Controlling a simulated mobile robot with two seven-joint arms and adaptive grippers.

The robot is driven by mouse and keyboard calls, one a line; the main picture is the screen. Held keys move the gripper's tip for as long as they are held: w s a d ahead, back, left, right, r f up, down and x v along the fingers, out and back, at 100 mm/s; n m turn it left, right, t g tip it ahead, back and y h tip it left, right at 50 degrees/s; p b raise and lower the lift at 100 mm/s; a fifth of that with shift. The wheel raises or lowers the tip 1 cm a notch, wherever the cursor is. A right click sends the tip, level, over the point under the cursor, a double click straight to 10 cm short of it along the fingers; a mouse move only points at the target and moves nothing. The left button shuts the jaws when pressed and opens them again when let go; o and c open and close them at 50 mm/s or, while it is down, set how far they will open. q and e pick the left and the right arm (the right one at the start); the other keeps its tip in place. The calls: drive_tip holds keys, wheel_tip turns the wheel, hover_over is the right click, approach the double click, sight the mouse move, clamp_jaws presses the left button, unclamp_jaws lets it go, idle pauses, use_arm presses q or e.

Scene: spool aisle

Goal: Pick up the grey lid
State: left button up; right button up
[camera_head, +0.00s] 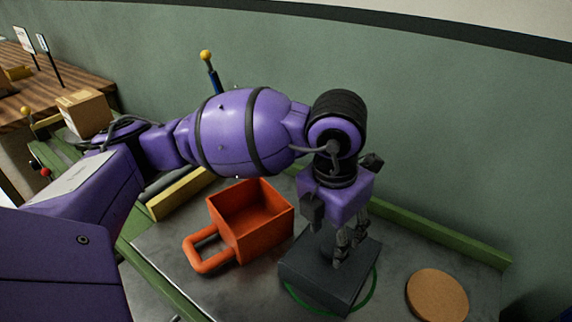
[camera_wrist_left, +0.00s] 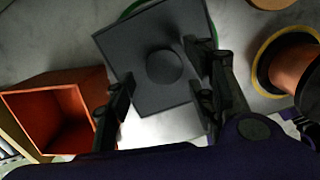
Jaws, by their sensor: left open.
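The grey lid (camera_head: 310,272) is a dark square slab with a round knob, on the metal worktop in the head view. It also shows in the left wrist view (camera_wrist_left: 150,35), tilted in the picture, with its knob near the middle. My left gripper (camera_head: 346,250) points down just over the lid. In the left wrist view my left gripper (camera_wrist_left: 162,88) is open, one finger on each side of the knob. I cannot tell whether the fingers touch it. The gripper hides part of the lid.
An orange open box (camera_head: 250,222) with a loop handle stands left of the lid. A green ring (camera_head: 372,292) shows around the lid's edge. A round cork disc (camera_head: 437,295) lies to the right. A green rail (camera_head: 440,235) and wall (camera_head: 460,130) close the back.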

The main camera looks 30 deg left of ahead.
use_arm(q)
drive_tip(key=shift+w+f, duration=0.2)
drive_tip(key=shift+f, duration=0.95)
clamp_jaws()
drive_tip(key=shift+r, duration=0.15)
